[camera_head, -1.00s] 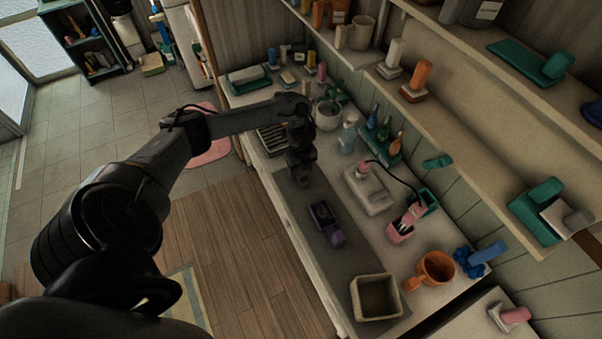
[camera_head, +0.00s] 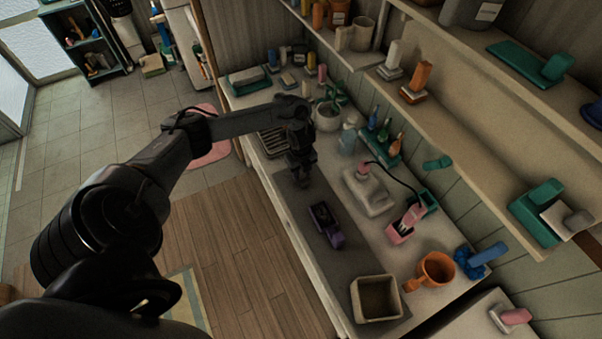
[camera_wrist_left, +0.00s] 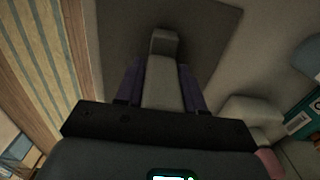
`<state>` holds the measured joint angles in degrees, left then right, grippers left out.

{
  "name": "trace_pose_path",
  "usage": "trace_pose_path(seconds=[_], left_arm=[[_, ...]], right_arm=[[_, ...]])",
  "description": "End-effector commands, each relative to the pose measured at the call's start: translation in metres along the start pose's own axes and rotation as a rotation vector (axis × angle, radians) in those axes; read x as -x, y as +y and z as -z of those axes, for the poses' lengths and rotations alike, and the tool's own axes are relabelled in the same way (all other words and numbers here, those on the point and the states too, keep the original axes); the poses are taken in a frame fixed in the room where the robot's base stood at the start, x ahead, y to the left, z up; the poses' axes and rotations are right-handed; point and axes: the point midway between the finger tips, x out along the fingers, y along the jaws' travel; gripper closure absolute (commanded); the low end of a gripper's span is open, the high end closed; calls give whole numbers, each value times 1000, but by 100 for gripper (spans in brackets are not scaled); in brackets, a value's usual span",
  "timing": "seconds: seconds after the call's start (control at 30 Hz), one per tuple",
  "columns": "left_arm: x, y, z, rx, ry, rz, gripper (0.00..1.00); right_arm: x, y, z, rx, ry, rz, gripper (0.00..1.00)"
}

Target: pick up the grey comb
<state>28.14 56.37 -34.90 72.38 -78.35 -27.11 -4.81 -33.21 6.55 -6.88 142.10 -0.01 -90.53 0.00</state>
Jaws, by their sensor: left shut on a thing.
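My left gripper (camera_head: 303,184) is low over the near side of the counter, at the far end of the dark mat (camera_head: 345,262). In the left wrist view its fingers (camera_wrist_left: 160,84) are shut on a grey, blocky thing, which I take to be the grey comb (camera_wrist_left: 163,45). It sticks out past the fingertips over the dark mat. In the head view the comb is hidden by the gripper, and I cannot tell whether it touches the mat. My right gripper is not in view.
A purple item (camera_head: 326,222) lies on the mat near the gripper. A plant pot (camera_head: 328,116), bottles and a white dispenser base (camera_head: 368,192) line the back, below shelves.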

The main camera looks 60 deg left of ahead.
Motion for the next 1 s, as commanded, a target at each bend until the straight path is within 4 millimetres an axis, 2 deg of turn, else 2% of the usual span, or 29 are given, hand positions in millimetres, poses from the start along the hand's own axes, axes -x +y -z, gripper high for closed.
trace_pose_path(seconds=[0.27, 0.47, 0.8, 1.0], left_arm=[[11, -1, 0, -1, 0, 3, 100], [41, -1, -2, -2, -3, 4, 100], [85, 18, 64, -6, -1, 4, 100], [102, 27, 93, -3, 0, 2, 100]], right_arm=[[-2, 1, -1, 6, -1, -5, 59], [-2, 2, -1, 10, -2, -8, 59], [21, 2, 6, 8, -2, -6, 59], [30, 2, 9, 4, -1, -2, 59]])
